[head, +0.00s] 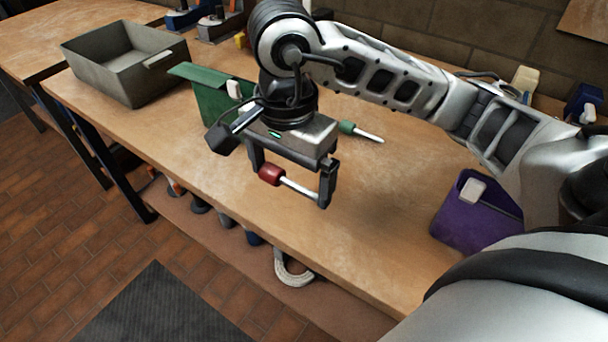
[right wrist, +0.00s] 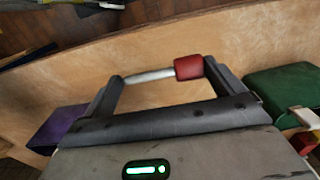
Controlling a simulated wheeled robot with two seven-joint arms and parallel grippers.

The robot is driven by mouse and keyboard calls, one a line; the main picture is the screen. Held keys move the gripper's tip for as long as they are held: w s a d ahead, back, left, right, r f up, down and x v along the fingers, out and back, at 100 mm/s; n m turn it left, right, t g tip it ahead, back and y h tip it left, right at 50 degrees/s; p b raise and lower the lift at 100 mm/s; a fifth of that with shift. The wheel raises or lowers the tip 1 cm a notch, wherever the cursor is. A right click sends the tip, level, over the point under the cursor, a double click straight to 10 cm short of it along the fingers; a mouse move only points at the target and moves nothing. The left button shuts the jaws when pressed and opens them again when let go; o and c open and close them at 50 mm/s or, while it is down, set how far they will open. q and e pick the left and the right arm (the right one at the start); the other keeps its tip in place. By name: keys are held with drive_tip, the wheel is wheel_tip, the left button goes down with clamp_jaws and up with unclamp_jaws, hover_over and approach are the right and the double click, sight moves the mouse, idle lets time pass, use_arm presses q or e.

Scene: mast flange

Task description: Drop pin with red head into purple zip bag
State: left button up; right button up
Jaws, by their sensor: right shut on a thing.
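The pin with red head (head: 272,175) is held lengthwise between the two fingers of my right gripper (head: 292,182). Its red head is at one finger and its pale shaft end at the other. In the right wrist view the red head (right wrist: 189,67) is at the right finger and the shaft reaches the left finger of the gripper (right wrist: 160,75). The gripper is above the middle of the table. The purple zip bag (head: 478,214) stands on the table at the right, apart from the gripper; part of it shows in the right wrist view (right wrist: 55,126). My left gripper is not in view.
A pin with green head (head: 362,132) lies on the wooden table (head: 350,245) behind the gripper. A green bag (head: 212,101) stands left of it, and a grey bin (head: 115,85) is at the far left. The table between gripper and purple bag is clear.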

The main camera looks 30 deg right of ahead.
drive_tip(key=s+a+r, duration=0.3)
drive_tip(key=s+a, duration=0.1)
drive_tip(key=a, duration=0.3)
drive_tip(key=shift+s+r, duration=0.15)
drive_tip(key=shift+r, duration=0.1)
